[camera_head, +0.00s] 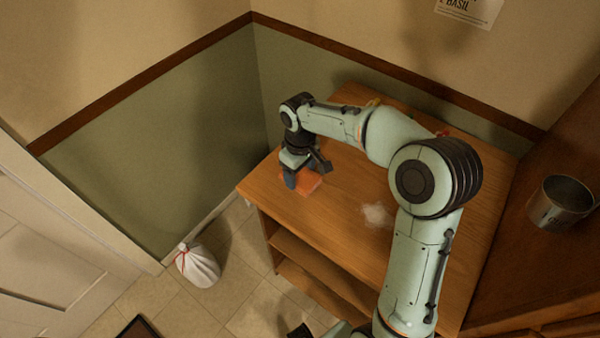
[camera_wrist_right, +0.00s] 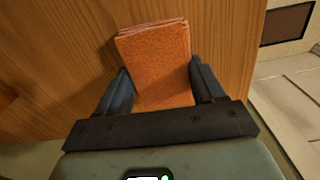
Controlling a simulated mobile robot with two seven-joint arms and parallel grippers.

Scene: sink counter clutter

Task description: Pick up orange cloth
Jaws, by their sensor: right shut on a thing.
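The orange cloth (camera_head: 309,184) is a folded, layered rectangle at the left end of the wooden tabletop (camera_head: 345,215). My right gripper (camera_head: 304,176) points down over it, with a dark finger on each side. In the right wrist view the cloth (camera_wrist_right: 154,50) lies between the two fingers of my right gripper (camera_wrist_right: 160,68), which is shut on it. The wood is close behind the cloth; I cannot tell whether they touch. My left gripper cannot be made out in these views.
A pale smudge (camera_head: 377,214) is on the tabletop near my right arm. Small yellow and red items at the back are mostly hidden behind that arm. A metal pot (camera_head: 560,203) stands on the brown surface at right. A white tied bag (camera_head: 198,265) sits on the floor.

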